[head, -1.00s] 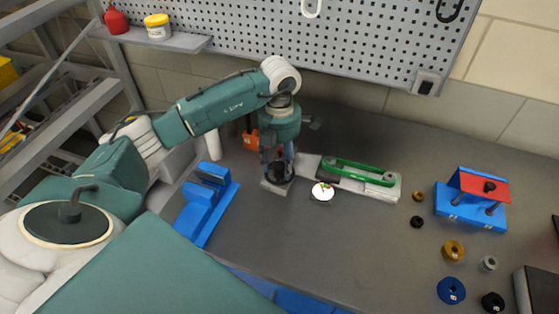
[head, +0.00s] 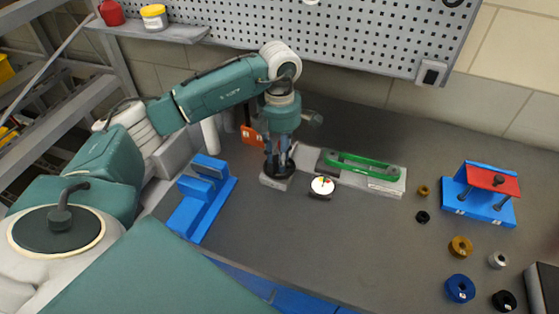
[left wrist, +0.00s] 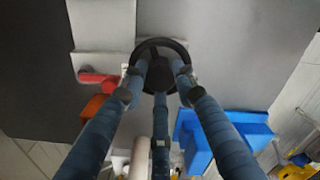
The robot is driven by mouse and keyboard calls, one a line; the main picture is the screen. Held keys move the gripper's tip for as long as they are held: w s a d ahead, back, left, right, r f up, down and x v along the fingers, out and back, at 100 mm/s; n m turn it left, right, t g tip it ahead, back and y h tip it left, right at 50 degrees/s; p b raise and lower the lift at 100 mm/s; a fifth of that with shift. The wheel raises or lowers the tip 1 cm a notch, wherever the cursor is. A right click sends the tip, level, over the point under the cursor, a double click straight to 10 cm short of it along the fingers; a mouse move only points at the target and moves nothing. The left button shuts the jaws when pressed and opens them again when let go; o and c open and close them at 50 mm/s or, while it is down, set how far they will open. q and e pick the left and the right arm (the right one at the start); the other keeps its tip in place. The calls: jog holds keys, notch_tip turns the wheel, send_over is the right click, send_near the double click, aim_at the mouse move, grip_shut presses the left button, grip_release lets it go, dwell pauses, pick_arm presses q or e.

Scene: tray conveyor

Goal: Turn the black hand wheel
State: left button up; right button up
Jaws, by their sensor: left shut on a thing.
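The black hand wheel (head: 279,172) sits on a grey base at the left end of the tray conveyor (head: 386,187). My left gripper (head: 279,158) points down from above, its blue fingers shut on the wheel. In the left wrist view the wheel's ring and hub (left wrist: 160,75) show between the fingers of my left gripper (left wrist: 158,84). The fingers hide part of the rim. A white round dial (head: 322,186) with a small coloured mark stands just right of the wheel. My right gripper is not in view.
A green belt frame (head: 360,163) runs along the conveyor. A blue fixture (head: 203,197) stands left of the wheel, an orange part (head: 250,135) behind it. A blue and red press (head: 482,192) and several collars lie at right. The bench front middle is clear.

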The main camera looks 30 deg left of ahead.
pick_arm(q)
jog(key=o, duration=1.1)
jog(key=shift+o, duration=0.2)
jog(key=shift+r, duration=0.1)
notch_tip(320, 180, up, 12)
